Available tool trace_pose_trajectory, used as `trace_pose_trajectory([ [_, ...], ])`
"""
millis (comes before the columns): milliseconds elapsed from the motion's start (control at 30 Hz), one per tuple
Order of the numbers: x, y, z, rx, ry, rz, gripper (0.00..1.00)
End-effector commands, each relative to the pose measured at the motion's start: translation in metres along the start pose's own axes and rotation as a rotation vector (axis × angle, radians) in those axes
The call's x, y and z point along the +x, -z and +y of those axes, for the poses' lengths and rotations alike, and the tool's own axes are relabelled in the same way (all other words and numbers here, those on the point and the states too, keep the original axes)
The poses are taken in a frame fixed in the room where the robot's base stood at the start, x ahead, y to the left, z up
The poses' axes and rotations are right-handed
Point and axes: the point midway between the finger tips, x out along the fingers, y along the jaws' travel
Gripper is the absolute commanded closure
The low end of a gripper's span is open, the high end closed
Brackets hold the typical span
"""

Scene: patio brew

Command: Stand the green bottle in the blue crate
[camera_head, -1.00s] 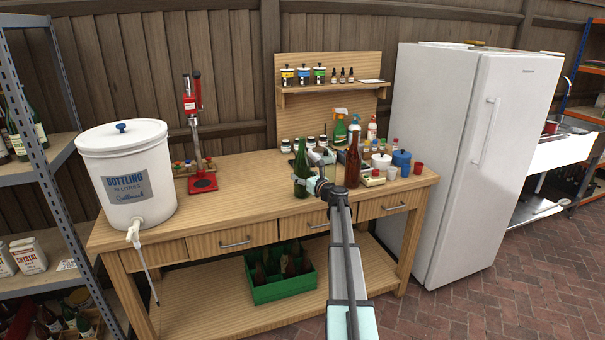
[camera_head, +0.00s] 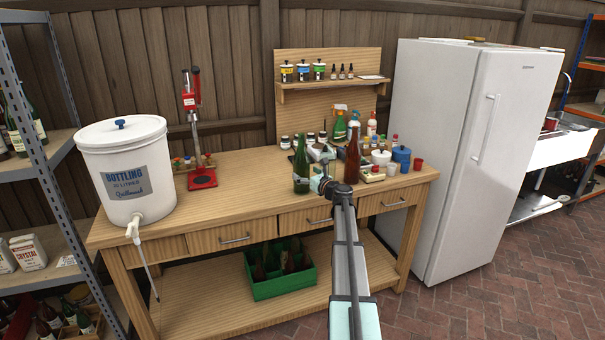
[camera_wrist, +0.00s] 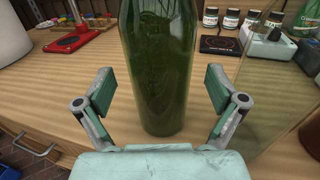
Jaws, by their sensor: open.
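The green bottle (camera_head: 301,172) stands upright on the wooden workbench, left of a brown bottle. In the wrist view the green bottle (camera_wrist: 160,70) is straight ahead, its lower part between my open fingers. My gripper (camera_wrist: 160,92) is open, with a gap on each side of the bottle. In the head view my gripper (camera_head: 312,184) is at the bench's front, just right of the bottle and partly hidden by my arm. No blue crate shows clearly; a green crate (camera_head: 283,287) holding several dark bottles stands on the bench's lower shelf.
The brown bottle (camera_head: 352,160) stands close to the right of my gripper. Jars, spray bottles and a blue tub (camera_head: 401,157) crowd the bench's right side. A white bottling bucket (camera_head: 127,180) and a red capper (camera_head: 202,180) stand at left. The bench between capper and green bottle is clear.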

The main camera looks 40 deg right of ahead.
Motion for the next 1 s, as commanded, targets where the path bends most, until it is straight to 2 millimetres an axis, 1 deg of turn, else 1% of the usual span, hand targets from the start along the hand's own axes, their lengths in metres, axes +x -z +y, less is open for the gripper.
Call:
trace_pose_trajectory([
  [33,-0.013,0.001,0.002,0.0,0.001,0.0,0.05],
  [200,-0.047,0.001,0.002,0.0,0.001,0.0,0.05],
  [300,-0.065,0.001,0.002,0.0,0.002,0.0,0.05],
  [400,-0.079,0.001,0.002,-0.001,0.001,0.0,0.05],
  [567,-0.093,0.0,0.001,-0.001,0.001,0.0,0.05],
  [667,-0.096,0.001,0.001,-0.002,0.0,0.001,0.05],
  [733,-0.095,0.005,0.005,-0.009,-0.006,0.009,0.05],
  [767,-0.094,0.01,0.009,-0.016,-0.012,0.015,0.05],
  [867,-0.089,0.036,0.034,-0.065,-0.05,0.059,0.05],
  [967,-0.085,0.084,0.078,-0.158,-0.121,0.134,0.05],
  [1000,-0.085,0.107,0.101,-0.207,-0.162,0.17,0.05],
])
